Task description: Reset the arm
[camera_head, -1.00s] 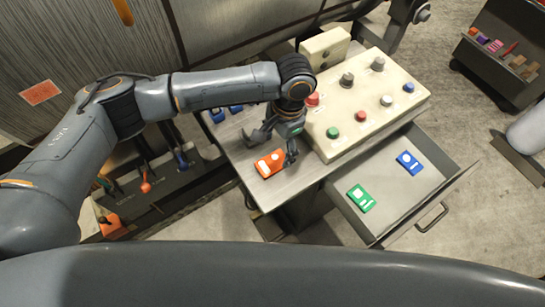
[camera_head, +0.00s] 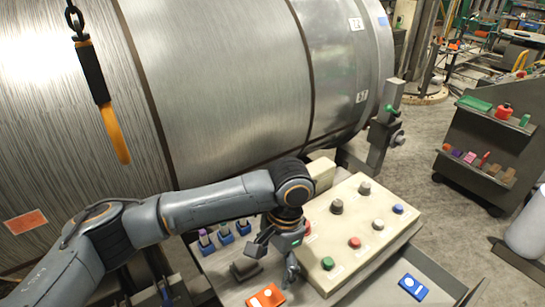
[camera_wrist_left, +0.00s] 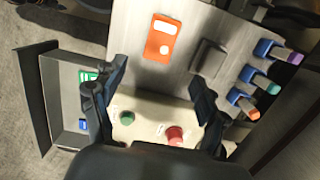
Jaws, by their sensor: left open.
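My left arm comes in from the left in the head view. Its gripper (camera_head: 273,262) is open and empty, with its fingers pointing down over the metal table beside the cream control panel (camera_head: 330,250). An orange and white device (camera_head: 267,297) lies on the table below the gripper, partly cut off by the lower edge. In the left wrist view the spread fingers (camera_wrist_left: 158,85) have nothing between them. The orange device (camera_wrist_left: 161,38) lies whole beyond them, and the panel (camera_wrist_left: 150,110) with a green and a red button shows between them. My right gripper is not in view.
Blue holders (camera_head: 224,235) with coloured pieces stand at the table's back left. A drawer with a blue device (camera_head: 412,287) is open at right. A dark shelf cart (camera_head: 487,150) stands right.

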